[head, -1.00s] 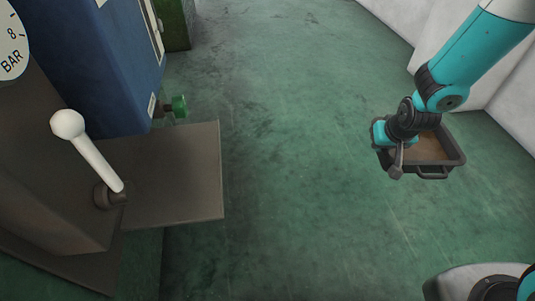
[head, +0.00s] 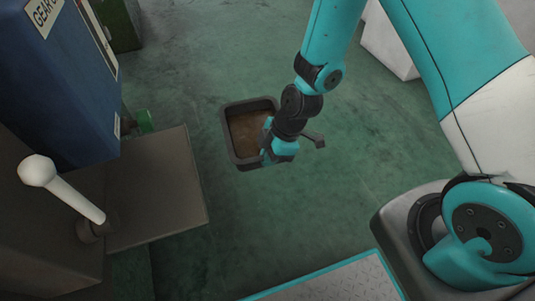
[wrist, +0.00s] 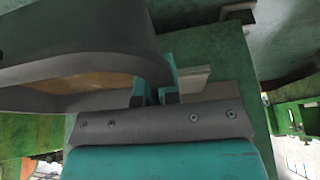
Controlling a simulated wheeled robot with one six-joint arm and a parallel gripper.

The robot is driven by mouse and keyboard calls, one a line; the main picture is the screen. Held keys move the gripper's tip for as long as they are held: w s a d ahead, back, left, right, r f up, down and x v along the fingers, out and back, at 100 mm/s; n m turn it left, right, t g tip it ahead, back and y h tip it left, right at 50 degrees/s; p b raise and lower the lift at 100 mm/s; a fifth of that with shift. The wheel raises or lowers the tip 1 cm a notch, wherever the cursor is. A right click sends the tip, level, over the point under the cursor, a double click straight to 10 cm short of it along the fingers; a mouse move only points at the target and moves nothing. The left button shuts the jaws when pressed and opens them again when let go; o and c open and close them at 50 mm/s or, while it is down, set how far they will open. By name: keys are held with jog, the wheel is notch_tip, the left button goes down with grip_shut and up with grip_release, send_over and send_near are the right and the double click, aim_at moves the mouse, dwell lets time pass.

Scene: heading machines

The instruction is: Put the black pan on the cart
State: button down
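The black pan (head: 231,140) is a dark rectangular tray with a brown inside, in the middle of the head view. My gripper (head: 267,152) is at its right side and holds it above the green floor. In the wrist view the pan (wrist: 85,35) fills the upper left, and my gripper (wrist: 156,92) has its teal fingers closed on its edge. The exact grip is partly hidden. A ribbed metal plate (head: 335,283) with a teal edge shows at the bottom of the head view; I cannot tell whether it is the cart.
A blue machine (head: 55,90) stands at the left, with a brown-grey ledge (head: 160,195) jutting out below it. A white-knobbed lever (head: 38,172) rises near it. The ledge lies close to the pan's left in the picture. A white block (head: 388,38) stands at the upper right.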

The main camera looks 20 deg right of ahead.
jog(key=d+r+p, duration=0.1)
jog(key=d+r, duration=0.1)
jog(key=d, duration=1.2)
jog(key=d+r+p, duration=0.2)
jog(key=d+r, duration=0.1)
jog(key=d, duration=1.2)
jog(key=shift+w+d+n+p, duration=0.25)
jog(key=shift+n+p, duration=0.05)
jog(key=shift+n, duration=0.1)
dwell(0.7)
